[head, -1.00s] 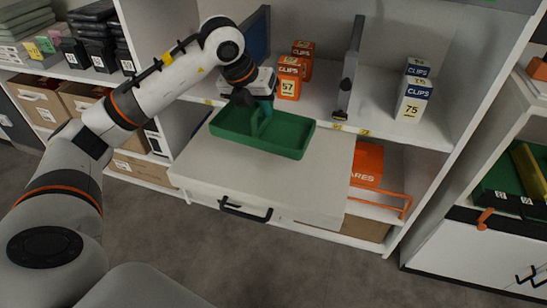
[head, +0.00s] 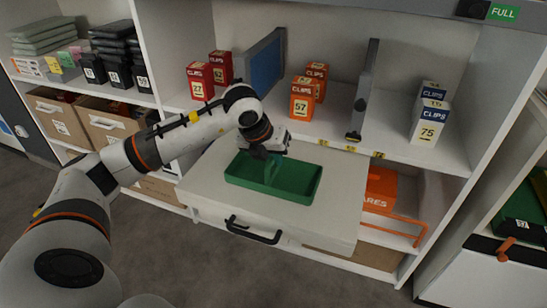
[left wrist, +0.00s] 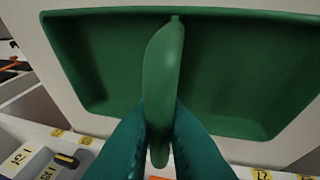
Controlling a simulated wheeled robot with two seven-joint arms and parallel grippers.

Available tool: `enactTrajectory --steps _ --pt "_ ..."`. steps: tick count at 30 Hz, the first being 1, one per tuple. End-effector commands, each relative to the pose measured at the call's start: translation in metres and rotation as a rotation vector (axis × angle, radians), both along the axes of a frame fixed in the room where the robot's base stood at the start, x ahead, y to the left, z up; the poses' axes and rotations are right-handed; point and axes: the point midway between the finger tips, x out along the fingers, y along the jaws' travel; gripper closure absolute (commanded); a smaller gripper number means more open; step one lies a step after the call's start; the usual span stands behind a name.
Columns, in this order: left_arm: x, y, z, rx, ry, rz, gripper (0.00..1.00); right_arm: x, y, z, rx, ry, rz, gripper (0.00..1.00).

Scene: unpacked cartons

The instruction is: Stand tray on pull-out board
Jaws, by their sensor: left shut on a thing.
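The green tray (head: 300,194) is shallow and rectangular, with an upright handle across its middle. In the head view it is level over the middle of the white pull-out board (head: 325,222); it looks to be on the board or just above it, and I cannot tell which. My left gripper (head: 270,168) is shut on the tray's handle from above. In the left wrist view the teal fingers (left wrist: 162,130) pinch the green handle (left wrist: 163,75), and the tray (left wrist: 235,75) shows behind it against the pale board. My right gripper is not in view.
The board juts out below a shelf holding orange clip boxes (head: 302,103), blue-and-white clip boxes (head: 430,122) and an upright grey divider (head: 364,88). A black handle (head: 254,231) is on the board's front. Board surface is clear around the tray. An orange box (head: 381,188) sits below right.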

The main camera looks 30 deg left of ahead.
Motion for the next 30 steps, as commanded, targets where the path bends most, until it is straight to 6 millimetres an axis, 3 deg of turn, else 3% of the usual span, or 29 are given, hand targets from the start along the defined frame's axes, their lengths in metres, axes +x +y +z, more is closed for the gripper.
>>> enactTrajectory --steps 5,6,9,20,30 --pt "0.0 0.0 -0.002 0.0 -0.001 0.0 1.0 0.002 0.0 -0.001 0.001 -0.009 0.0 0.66" --pt "0.0 0.0 -0.001 0.0 0.0 0.0 0.82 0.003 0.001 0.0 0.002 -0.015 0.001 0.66" --pt "0.0 0.0 -0.001 0.0 0.001 0.0 0.66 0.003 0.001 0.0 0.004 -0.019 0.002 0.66" --pt "-0.001 0.0 0.003 0.0 0.0 0.0 0.66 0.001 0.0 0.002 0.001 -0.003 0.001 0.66" --pt "-0.027 0.006 0.063 0.002 -0.004 0.0 0.66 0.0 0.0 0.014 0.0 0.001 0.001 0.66"
